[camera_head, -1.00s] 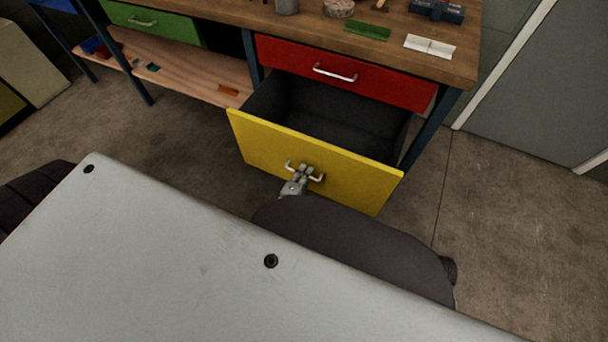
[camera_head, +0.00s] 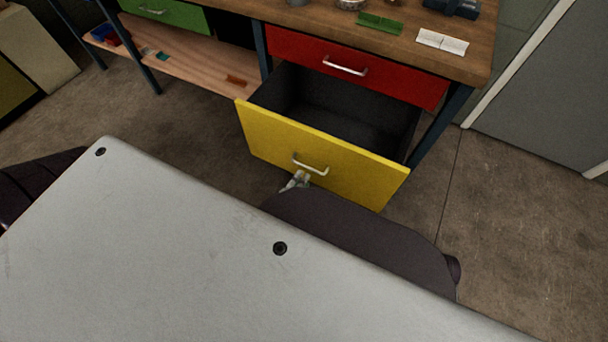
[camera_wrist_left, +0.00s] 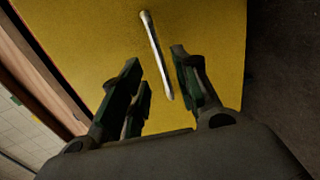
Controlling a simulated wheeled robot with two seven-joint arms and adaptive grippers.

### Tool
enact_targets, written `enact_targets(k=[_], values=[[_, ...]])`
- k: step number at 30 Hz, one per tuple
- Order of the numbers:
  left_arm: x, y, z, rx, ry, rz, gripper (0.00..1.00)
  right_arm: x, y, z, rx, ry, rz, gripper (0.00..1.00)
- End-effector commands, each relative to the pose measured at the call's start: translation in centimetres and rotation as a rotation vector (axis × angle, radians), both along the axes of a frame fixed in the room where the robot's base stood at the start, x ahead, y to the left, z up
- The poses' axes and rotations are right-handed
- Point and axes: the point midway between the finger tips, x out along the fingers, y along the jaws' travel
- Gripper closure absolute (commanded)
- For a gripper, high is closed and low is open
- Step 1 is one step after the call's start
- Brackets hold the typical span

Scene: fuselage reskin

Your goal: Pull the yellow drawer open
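The yellow drawer (camera_head: 265,138) is pulled well out below the red drawer, and its dark inside shows empty. Its metal handle (camera_head: 310,163) is on the front face. My left gripper (camera_head: 302,178) is just below and in front of the handle, partly hidden by my own arm. In the left wrist view the gripper (camera_wrist_left: 155,85) has its fingers apart, with the handle (camera_wrist_left: 155,50) beyond and between the fingertips, not gripped. The yellow front (camera_wrist_left: 90,40) fills much of that view. My right gripper is not in view.
The red drawer (camera_head: 400,80) above is shut. A wooden bench top (camera_head: 330,18) holds a green piece (camera_head: 380,22) and a white piece (camera_head: 442,41). A lower shelf (camera_head: 190,62) is at left. Open floor (camera_head: 520,220) lies to the right.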

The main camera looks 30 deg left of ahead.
Motion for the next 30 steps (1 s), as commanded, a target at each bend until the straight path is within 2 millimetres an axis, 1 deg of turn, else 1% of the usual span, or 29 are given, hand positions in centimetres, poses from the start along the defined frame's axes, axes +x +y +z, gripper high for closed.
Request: enact_targets(k=[1, 9, 15, 30], values=[[-0.6, 0.0, 0.1, 0.000, 0.001, -0.001, 0.69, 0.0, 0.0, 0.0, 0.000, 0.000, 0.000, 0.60], [-3.0, 0.1, 0.6, 0.001, 0.001, -0.001, 0.69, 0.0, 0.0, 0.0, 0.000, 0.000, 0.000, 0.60], [-4.1, 0.1, 0.8, 0.000, 0.001, -0.001, 0.69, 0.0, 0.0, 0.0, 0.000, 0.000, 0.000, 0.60], [-4.4, 0.2, 0.9, 0.000, 0.000, 0.000, 0.69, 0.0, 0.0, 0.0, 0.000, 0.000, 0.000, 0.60]])
